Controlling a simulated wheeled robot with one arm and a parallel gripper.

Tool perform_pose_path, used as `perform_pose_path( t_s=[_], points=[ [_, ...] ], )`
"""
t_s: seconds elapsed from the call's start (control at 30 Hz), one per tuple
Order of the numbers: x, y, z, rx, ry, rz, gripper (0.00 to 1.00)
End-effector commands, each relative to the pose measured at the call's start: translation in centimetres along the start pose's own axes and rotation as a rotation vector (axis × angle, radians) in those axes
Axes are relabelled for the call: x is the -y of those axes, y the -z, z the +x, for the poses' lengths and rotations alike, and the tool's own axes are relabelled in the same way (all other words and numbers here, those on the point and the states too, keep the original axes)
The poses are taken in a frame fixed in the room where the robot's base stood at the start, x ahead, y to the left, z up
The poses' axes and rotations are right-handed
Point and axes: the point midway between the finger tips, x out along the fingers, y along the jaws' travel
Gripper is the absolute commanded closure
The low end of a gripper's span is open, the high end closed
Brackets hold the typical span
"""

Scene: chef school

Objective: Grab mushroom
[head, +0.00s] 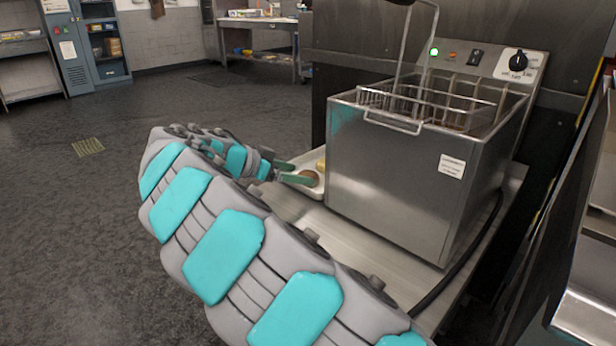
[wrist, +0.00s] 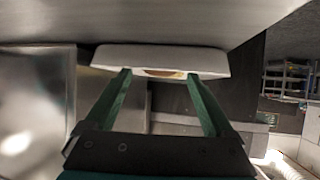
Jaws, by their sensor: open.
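A small brown, rounded thing, which looks like the mushroom (head: 308,177), sits in a white dish (head: 316,193) beside the fryer. My gripper (head: 299,173) reaches over the dish with its green fingers open, the brown thing close to the fingertips. In the wrist view, the dish (wrist: 120,55) is seen across the fingertips. A brown and pale patch, likely the mushroom (wrist: 165,73), shows between the two spread fingers (wrist: 158,77), partly hidden by the dish edge. I cannot tell whether the fingers touch it.
A steel deep fryer (head: 400,170) with a wire basket (head: 430,103) stands right beside the dish on a metal table (head: 365,246). A yellowish item (head: 321,164) lies in the dish's far part.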

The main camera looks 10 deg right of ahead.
Motion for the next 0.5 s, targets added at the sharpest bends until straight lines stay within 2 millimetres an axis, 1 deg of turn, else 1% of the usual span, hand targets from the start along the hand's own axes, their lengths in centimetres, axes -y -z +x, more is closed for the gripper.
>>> perform_pose_path(
  t_s=[0.1, 0.2, 0.43, 0.47, 0.5],
  points=[
    [-0.2, 0.0, 1.7, 0.001, -0.004, 0.0, 0.12],
    [-0.1, 0.0, 2.8, 0.002, -0.001, 0.0, 0.12],
    [-0.1, -0.1, 3.0, 0.001, 0.001, 0.0, 0.12],
    [-0.1, -0.1, 3.0, 0.001, 0.001, 0.0, 0.14],
    [-0.1, -0.1, 3.0, 0.001, 0.001, 0.0, 0.18]
  ],
)
